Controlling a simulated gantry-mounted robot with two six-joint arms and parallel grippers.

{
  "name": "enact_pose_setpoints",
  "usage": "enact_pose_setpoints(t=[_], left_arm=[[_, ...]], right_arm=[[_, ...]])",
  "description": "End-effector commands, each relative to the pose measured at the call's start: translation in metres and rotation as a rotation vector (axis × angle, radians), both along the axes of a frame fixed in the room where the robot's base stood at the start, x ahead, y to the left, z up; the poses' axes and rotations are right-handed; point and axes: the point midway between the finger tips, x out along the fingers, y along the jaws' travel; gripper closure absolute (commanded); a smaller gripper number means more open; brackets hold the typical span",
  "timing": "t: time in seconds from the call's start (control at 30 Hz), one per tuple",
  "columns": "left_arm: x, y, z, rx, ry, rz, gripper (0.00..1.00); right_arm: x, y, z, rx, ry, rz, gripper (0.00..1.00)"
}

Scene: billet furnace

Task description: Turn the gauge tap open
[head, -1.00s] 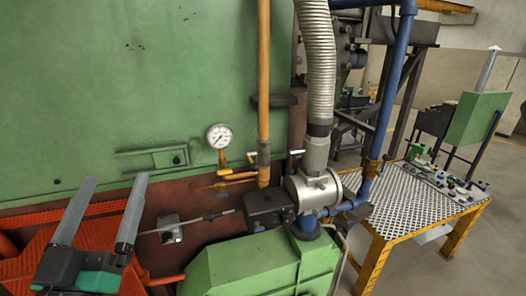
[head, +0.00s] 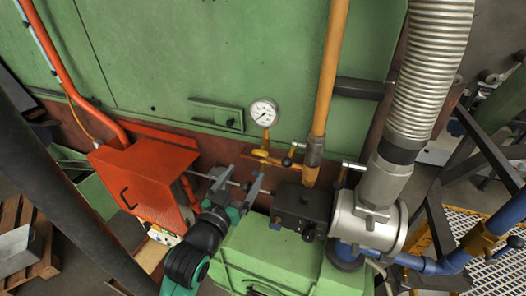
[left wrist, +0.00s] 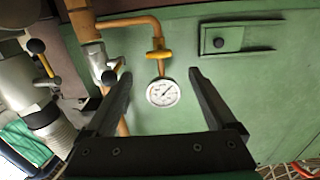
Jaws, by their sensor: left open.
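The round white gauge (head: 264,112) stands on a short yellow-orange stem against the green furnace wall. Below its dial a small yellow tap handle (head: 260,153) sits on the stem. In the left wrist view the gauge (left wrist: 163,92) shows between my fingers, and the yellow handle (left wrist: 158,55) lies crosswise to the stem just beyond the fingertips. My left gripper (head: 242,176) is open and empty, below and slightly left of the gauge; the left wrist view also shows its spread fingers (left wrist: 159,74). No contact with the handle shows. My right gripper is not in view.
A thick orange pipe (head: 330,75) and a ribbed grey hose (head: 437,45) rise right of the gauge. A black-knobbed lever (head: 288,162) is close by on the right. An orange box (head: 145,180) stands left. A green housing (head: 275,255) lies below.

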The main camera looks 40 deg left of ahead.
Motion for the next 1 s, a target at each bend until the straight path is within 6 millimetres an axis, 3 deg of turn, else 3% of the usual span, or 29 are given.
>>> enact_pose_setpoints(t=[0.3,0.5,0.9,1.0], left_arm=[[0.06,0.023,0.002,0.0,0.001,0.001,0.1],[0.089,0.034,0.002,0.0,0.0,0.0,0.1],[0.1,0.038,0.001,-0.001,-0.001,0.0,0.1],[0.1,0.038,0.001,-0.001,-0.001,0.0,0.24]], right_arm=[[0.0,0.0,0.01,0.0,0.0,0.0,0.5],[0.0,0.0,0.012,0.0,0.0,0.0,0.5],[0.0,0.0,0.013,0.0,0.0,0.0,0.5],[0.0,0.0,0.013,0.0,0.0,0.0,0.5]])
